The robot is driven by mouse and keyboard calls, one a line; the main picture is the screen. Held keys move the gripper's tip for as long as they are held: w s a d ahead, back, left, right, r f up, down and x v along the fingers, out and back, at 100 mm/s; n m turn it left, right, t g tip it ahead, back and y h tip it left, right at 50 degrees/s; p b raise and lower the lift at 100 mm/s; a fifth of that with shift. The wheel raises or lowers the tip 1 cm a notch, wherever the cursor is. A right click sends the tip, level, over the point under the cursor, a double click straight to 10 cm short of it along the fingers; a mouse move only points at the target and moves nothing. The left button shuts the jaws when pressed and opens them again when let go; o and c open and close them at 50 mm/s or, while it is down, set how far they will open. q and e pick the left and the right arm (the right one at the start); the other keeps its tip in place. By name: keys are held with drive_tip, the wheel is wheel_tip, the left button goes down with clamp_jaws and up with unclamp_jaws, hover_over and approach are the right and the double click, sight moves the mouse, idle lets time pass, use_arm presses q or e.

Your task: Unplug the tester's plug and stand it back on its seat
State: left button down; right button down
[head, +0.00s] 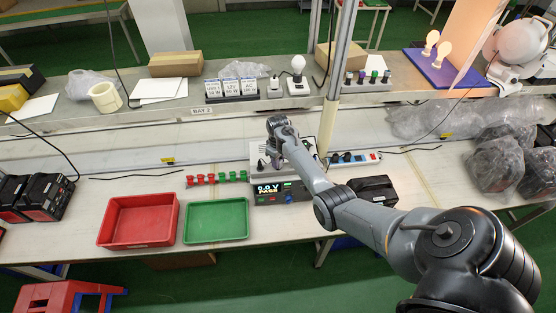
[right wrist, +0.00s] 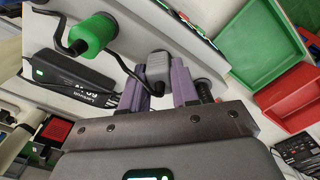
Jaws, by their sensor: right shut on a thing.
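The tester (head: 280,192), a dark box with a lit display reading "0.0 V PASS", stands on the bench near the middle of the head view. My right gripper (head: 274,160) reaches down just behind it, over a light grey unit (head: 258,151). In the right wrist view my right gripper (right wrist: 158,88) has its purple fingers shut on a grey plug (right wrist: 157,66). A black cable runs close by the plug. I cannot tell whether the plug touches a socket or seat. My left gripper is not in view.
A red tray (head: 102,238) and a green tray (head: 188,238) lie left of the tester. Red and green connectors (head: 215,178) stand in a row behind them. A power strip (head: 352,157) and a black case (head: 373,190) are to the right. A green cylinder (right wrist: 94,36) shows in the wrist view.

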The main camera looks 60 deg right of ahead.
drive_tip(key=shift+f, duration=0.1)
idle(0.5)
drive_tip(key=c, duration=0.8)
unclamp_jaws()
